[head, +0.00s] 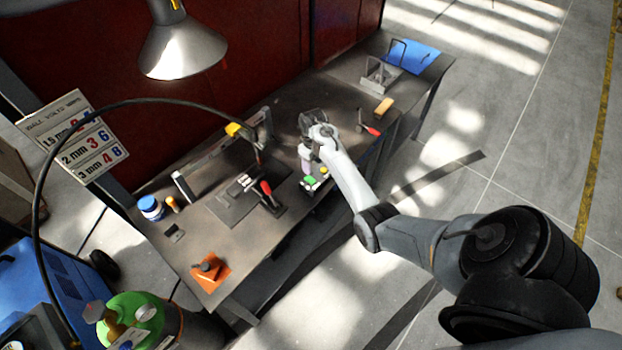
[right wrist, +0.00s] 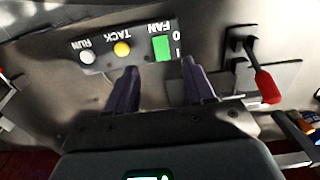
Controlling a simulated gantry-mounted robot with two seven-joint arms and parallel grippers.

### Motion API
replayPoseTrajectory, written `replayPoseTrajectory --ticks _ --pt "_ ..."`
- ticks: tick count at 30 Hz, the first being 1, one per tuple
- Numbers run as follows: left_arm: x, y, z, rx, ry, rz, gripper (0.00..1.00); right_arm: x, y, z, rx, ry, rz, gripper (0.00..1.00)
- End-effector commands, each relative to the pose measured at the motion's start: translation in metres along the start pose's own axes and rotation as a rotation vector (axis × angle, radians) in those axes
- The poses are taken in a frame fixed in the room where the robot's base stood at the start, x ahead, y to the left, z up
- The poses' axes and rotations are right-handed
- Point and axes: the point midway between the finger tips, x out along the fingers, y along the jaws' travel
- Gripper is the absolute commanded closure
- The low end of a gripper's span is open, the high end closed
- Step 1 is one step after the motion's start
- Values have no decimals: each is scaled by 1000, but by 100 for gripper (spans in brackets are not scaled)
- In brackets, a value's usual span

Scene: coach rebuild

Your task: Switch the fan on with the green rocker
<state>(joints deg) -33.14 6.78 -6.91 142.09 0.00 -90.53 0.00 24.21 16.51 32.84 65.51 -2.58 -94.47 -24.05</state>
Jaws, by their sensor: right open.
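The dark control box (right wrist: 138,52) is on the workbench, and it also shows in the head view (head: 323,186). It carries the green rocker (right wrist: 161,48), marked FAN with 0 and I, beside a yellow TACK button (right wrist: 122,49) and a pale RUN button (right wrist: 87,57). In the head view the green rocker (head: 310,180) sits just below my right gripper (head: 306,170). In the right wrist view the same gripper (right wrist: 161,80) is open and empty, its fingers apart near the rocker; I cannot tell if they touch the box. My left gripper is out of view.
A red-handled clamp (head: 267,190) stands left of the box, and another red-handled tool (head: 370,129) lies to the right. A lamp (head: 180,50) hangs above. An orange piece (head: 212,278) lies at the bench's near left end. A hose (head: 110,104) arches over the left side.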

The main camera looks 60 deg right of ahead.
Motion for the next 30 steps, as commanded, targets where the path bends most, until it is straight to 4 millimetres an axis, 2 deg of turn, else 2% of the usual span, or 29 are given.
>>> replayPoseTrajectory --ticks 9,15,21,30 --pt "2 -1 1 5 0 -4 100 52 0 1 0 -5 -1 47" --pt "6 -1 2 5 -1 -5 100 78 0 1 1 -2 1 47" --pt "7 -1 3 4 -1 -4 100 91 0 1 0 -3 2 47" --pt "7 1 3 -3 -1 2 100 93 0 1 0 -2 2 47"
